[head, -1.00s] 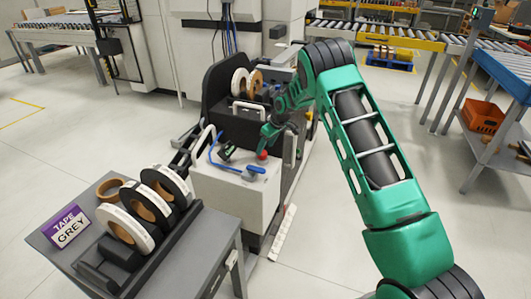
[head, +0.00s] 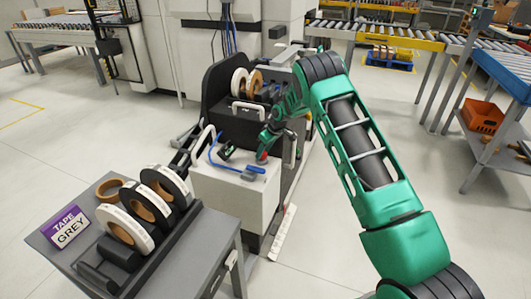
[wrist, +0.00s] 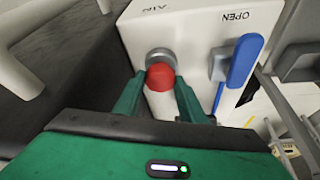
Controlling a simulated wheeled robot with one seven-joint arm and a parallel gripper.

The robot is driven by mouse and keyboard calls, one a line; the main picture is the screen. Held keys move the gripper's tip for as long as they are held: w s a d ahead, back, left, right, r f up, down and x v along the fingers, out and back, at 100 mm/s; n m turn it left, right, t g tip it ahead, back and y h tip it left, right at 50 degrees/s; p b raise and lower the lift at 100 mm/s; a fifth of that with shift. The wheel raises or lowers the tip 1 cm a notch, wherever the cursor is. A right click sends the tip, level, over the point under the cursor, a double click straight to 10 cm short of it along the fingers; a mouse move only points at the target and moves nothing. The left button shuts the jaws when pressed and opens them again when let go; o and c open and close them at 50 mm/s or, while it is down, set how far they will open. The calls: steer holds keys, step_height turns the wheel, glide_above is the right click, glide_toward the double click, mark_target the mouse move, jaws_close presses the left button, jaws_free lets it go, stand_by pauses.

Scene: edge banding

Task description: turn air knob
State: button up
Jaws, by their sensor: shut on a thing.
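The red air knob (wrist: 160,77) sits on a grey round base on the white machine box, close to the "AIR" label. In the head view the knob (head: 262,157) shows as a small red spot beside my gripper. My gripper (wrist: 160,98) has its two green fingers on either side of the knob and is shut on it. In the head view my gripper (head: 265,146) reaches down to the box top, and its fingers are partly hidden there.
A blue lever (wrist: 243,62) by the "OPEN" label stands right of the knob. A blue hose (head: 222,160) and a white handle (head: 203,143) are on the box. Tape rolls (head: 125,228) stand on the front-left table.

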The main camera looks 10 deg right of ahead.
steer(key=shift+d, duration=0.2)
steer(key=shift+a+m+h, duration=0.25)
steer(key=shift+m+h, duration=0.05)
steer(key=shift+m, duration=0.4)
steer(key=m, duration=0.2)
steer(key=m+t+h, duration=0.1)
steer(key=m, duration=0.1)
steer(key=shift+a+r, duration=0.1)
steer(key=shift+a, duration=0.1)
steer(key=m+h, duration=0.1)
steer(key=m, duration=0.2)
steer(key=m+h, duration=0.2)
steer(key=m, duration=0.1)
steer(key=shift+w+a, duration=0.1)
steer(key=shift+a, duration=0.1)
steer(key=shift+m, duration=0.4)
steer(key=o, duration=1)
steer(key=shift+g, duration=0.3)
